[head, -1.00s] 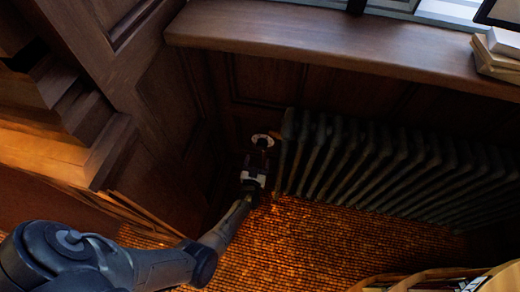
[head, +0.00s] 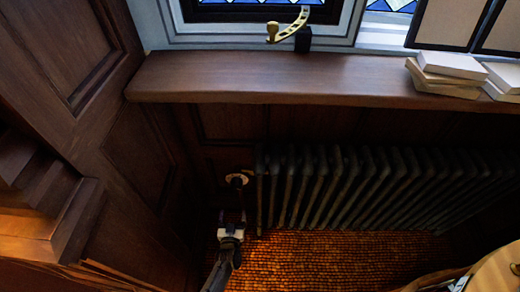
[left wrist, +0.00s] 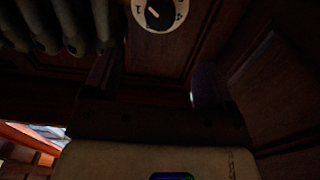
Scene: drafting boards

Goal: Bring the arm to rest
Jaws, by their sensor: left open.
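My left gripper (head: 233,214) is low beside the left end of the radiator, at the end of my arm coming up from the bottom edge. In the left wrist view the dial (left wrist: 160,12) has a pale face with dark marks and is cut by the top edge. There the gripper's two dark fingers (left wrist: 152,82) stand apart, with nothing between them.
The dark ribbed radiator (head: 350,190) runs right under a wooden sill (head: 270,80). Wood panelling (head: 145,150) closes off the left. A round wooden edge (head: 490,275) shows at bottom right.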

